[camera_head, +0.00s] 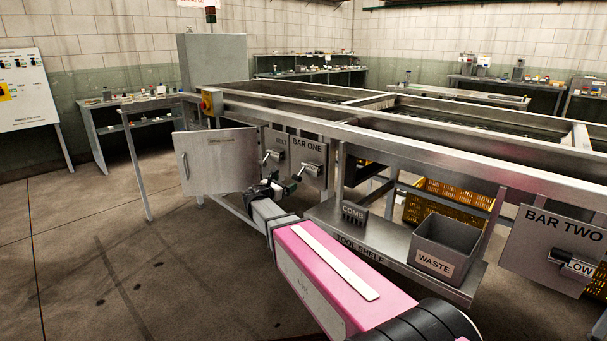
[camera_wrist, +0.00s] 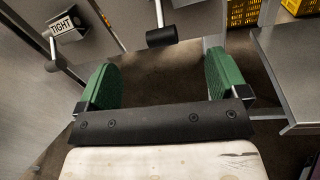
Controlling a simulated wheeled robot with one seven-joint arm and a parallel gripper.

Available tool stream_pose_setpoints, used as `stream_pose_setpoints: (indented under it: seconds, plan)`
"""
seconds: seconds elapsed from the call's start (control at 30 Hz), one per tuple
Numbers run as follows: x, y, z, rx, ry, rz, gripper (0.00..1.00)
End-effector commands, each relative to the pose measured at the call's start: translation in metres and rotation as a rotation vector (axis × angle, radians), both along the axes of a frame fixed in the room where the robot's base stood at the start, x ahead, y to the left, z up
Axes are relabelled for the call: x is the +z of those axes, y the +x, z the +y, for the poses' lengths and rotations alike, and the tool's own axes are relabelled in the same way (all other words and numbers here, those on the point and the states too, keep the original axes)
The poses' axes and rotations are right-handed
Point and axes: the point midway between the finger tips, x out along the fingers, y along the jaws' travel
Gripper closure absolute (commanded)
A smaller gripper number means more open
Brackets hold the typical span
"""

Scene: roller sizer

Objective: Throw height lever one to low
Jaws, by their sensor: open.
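The bar one lever (camera_head: 312,168) sits on a grey panel marked BAR ONE (camera_head: 308,143) at the middle of the head view. The gripper's fingers partly overlap the lower part of this panel there, and the lever's position label cannot be read. In the wrist view a lever with a black cylindrical knob (camera_wrist: 161,37) hangs at top centre, beyond the fingertips and between their lines. My gripper (camera_wrist: 162,82) has green pads set wide apart, with nothing between them. In the head view my gripper (camera_head: 278,184) is just below and left of the bar one lever.
The belt lever (camera_head: 272,156) is close on the left; its TIGHT label (camera_wrist: 63,26) shows in the wrist view. An open cabinet door (camera_head: 216,162) stands further left. The tool shelf (camera_head: 385,259) holds a comb block (camera_head: 354,212) and a waste bin (camera_head: 447,248). Bar two panel (camera_head: 549,245) reads LOW.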

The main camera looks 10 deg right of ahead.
Motion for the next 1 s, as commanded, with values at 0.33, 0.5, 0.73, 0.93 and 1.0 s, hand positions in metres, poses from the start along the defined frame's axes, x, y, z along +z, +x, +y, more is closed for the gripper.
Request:
stream_pose_setpoints:
  seconds: [0.33, 0.5, 0.73, 0.93, 1.0]
  plan:
    - [-0.001, 0.036, -0.036, -0.003, 0.001, 0.000, 0.08]
    - [-0.001, 0.055, -0.057, -0.003, 0.001, 0.000, 0.08]
    - [0.000, 0.070, -0.074, -0.001, 0.001, -0.001, 0.08]
    - [0.000, 0.073, -0.078, -0.001, 0.001, -0.001, 0.08]
    - [0.000, 0.073, -0.078, -0.001, 0.001, -0.001, 0.08]
